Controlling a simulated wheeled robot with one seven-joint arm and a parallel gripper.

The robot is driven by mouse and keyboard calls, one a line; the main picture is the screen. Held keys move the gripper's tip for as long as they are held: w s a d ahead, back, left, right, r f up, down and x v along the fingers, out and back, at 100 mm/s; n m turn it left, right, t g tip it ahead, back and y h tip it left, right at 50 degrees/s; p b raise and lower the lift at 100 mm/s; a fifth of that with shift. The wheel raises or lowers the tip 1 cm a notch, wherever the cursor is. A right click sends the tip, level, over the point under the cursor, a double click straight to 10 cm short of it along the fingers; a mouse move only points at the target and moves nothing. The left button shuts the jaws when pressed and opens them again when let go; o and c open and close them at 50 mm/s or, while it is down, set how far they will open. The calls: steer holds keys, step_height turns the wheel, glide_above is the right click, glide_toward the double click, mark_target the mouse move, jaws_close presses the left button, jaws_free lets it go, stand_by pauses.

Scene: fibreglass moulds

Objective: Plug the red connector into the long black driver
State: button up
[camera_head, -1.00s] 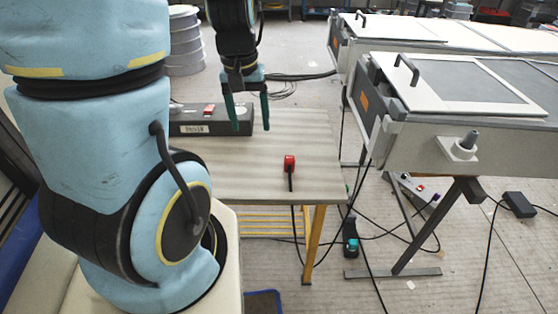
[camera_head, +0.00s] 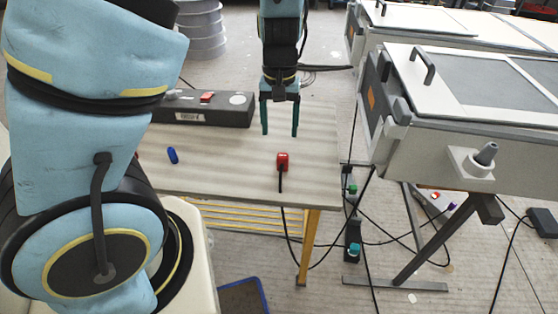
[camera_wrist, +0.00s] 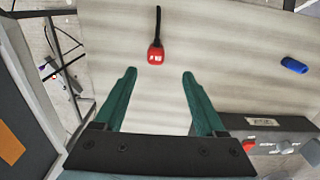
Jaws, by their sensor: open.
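The red connector (camera_head: 282,161) lies on the table near its right front part, with a black cable running from it over the front edge. It also shows in the wrist view (camera_wrist: 155,54), beyond and between the fingertips. The long black driver (camera_head: 212,108) lies along the back left of the table, with a red piece (camera_head: 207,97) on its top. Part of the driver shows at the lower right of the wrist view (camera_wrist: 272,133). My gripper (camera_head: 280,133) is open and empty, pointing down behind the connector and right of the driver, apart from both.
A small blue object (camera_head: 173,156) lies on the table (camera_head: 225,165) left of the connector. A large white and grey mould unit (camera_head: 440,140) stands to the right, beyond a gap with cables on the floor. The table around the connector is clear.

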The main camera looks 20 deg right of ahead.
glide_above(283, 155)
steer(key=a, duration=0.1)
step_height(283, 155, down, 5)
steer(key=shift+r+b, duration=0.1)
steer(key=shift+b, duration=0.25)
steer(key=shift+f, duration=0.4)
steer(key=shift+d+f, duration=0.25)
steer(key=shift+f, duration=1.05)
steer(key=shift+d+f, duration=0.2)
steer(key=shift+f, duration=1.1)
jaws_close()
